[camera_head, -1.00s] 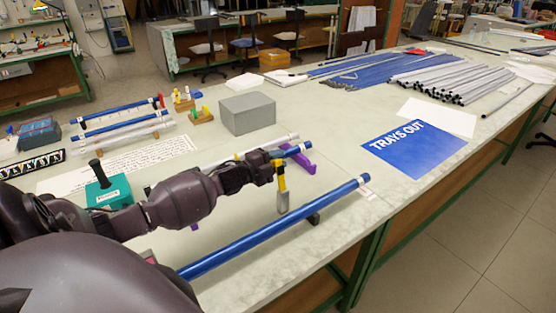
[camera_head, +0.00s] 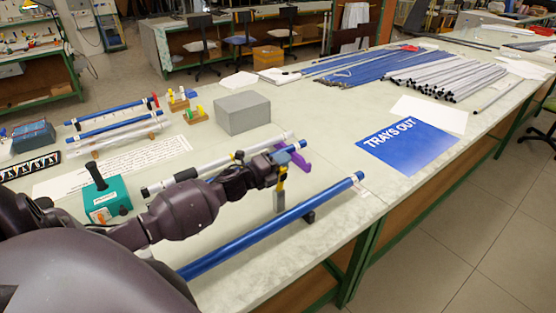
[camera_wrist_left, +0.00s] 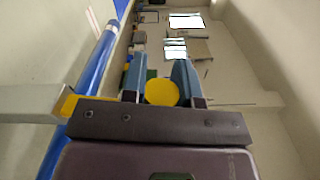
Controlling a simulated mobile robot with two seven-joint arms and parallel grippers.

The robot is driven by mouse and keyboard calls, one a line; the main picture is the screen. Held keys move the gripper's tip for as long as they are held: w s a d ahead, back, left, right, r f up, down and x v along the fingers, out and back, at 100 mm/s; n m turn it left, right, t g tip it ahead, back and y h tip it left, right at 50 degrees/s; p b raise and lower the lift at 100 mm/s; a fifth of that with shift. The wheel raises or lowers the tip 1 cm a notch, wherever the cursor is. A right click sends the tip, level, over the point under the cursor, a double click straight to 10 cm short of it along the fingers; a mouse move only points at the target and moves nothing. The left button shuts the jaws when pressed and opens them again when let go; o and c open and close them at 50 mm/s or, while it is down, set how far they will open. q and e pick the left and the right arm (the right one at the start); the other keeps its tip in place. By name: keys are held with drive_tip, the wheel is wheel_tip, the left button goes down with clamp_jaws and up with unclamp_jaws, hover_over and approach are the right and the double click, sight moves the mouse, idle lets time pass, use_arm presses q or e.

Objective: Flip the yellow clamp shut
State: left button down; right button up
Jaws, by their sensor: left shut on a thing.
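My left gripper (camera_head: 284,154) reaches in over the bench, near the purple rod stand (camera_head: 302,162). In the left wrist view its two blue-grey fingers (camera_wrist_left: 160,90) stand on either side of a round yellow end (camera_wrist_left: 161,93), and it is shut on this part of the yellow clamp. Another yellow part (camera_wrist_left: 70,104) shows beside the gripper body, joined to a grey bar (camera_wrist_left: 28,102). In the head view a yellow part (camera_head: 282,179) sits above a grey block (camera_head: 279,202), just behind the blue rod (camera_head: 280,226). My gripper hides how the yellow parts connect. My right gripper is out of view.
A teal box with a black handle (camera_head: 106,196) stands beside my left arm. A grey box (camera_head: 242,113) and a blue "TRAYS OUT" sheet (camera_head: 408,145) lie farther back. Racked rods (camera_head: 115,127) are at left. The bench is clear right of the blue rod.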

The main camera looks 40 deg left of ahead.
use_arm(q)
drive_tip(key=shift+s+d+m, duration=0.2)
drive_tip(key=shift+d+m, duration=0.4)
drive_tip(key=shift+m, duration=0.1)
drive_tip(key=c, duration=0.9)
unclamp_jaws()
drive_tip(key=shift+o, duration=0.2)
drive_tip(key=v, duration=1)
drive_tip(key=shift+s+b, duration=0.3)
drive_tip(key=shift+s, duration=0.1)
drive_tip(key=shift+a, duration=0.1)
